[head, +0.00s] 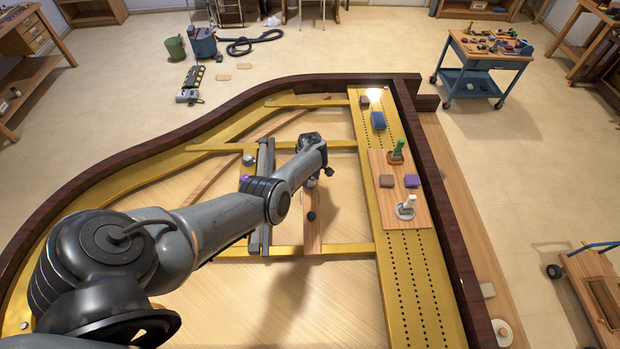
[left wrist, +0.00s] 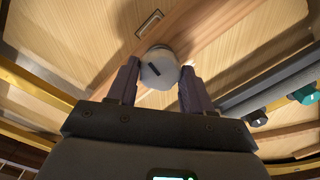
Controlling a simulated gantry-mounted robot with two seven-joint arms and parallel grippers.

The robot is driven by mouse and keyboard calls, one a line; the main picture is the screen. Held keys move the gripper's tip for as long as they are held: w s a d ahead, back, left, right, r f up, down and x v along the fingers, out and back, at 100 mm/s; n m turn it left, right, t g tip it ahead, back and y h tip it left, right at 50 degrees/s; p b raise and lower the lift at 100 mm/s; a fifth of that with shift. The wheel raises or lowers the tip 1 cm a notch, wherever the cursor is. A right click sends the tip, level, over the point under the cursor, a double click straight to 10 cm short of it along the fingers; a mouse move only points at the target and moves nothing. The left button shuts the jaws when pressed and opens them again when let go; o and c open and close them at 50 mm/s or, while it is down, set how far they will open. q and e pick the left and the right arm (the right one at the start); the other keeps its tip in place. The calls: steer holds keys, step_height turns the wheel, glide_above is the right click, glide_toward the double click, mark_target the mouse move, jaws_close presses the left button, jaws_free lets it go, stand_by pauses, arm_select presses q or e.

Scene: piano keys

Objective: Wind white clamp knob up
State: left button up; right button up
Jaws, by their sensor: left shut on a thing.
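The white clamp knob (left wrist: 158,70), a pale round knob with a dark slot mark on its end, sits between the fingers of my left gripper (left wrist: 158,88) in the left wrist view. The gripper is shut on it. In the head view my left gripper (head: 325,172) hangs over the inside of the piano frame, beside a wooden rail (head: 312,235). The knob cannot be made out clearly there. My right gripper is not in view.
A teal knob (left wrist: 302,94) and a black knob (left wrist: 256,119) sit on grey bars at the right of the left wrist view. A wooden board (head: 412,170) with green and white upright tools and small blocks lies on the gold plate (head: 415,280). The dark rim (head: 440,210) bounds the right side.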

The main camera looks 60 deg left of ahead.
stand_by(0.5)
arm_select(q)
steer(key=o, duration=1)
steer(key=shift+o, duration=0.2)
steer(key=shift+r, duration=0.1)
steer(key=shift+r, duration=0.3)
step_height(320, 180, up, 10)
steer(key=p, duration=0.3)
